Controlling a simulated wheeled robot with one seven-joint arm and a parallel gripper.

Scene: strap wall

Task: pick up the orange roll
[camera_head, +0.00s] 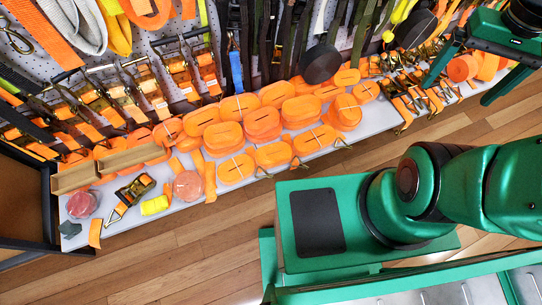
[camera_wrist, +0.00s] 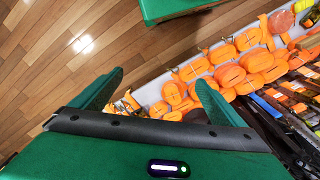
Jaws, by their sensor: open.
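Several orange strap rolls (camera_head: 262,124) lie in rows on a light shelf, many touching or stacked; I cannot tell which one is meant. They also show in the wrist view (camera_wrist: 229,75). One orange roll (camera_head: 462,69) at the right end appears between my fingers in the head view. My gripper (camera_head: 459,92) is open at the upper right, over the shelf's right part. In the wrist view my gripper (camera_wrist: 160,77) has its fingers wide apart and nothing is held. Rolls (camera_wrist: 172,92) show beyond its right finger, which hides part of the row.
Straps and ratchet buckles (camera_head: 178,70) hang on a pegboard behind the shelf (camera_head: 372,122). Loose buckles (camera_head: 418,98) lie near the rolls at right. The wooden floor (camera_head: 160,265) in front is clear.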

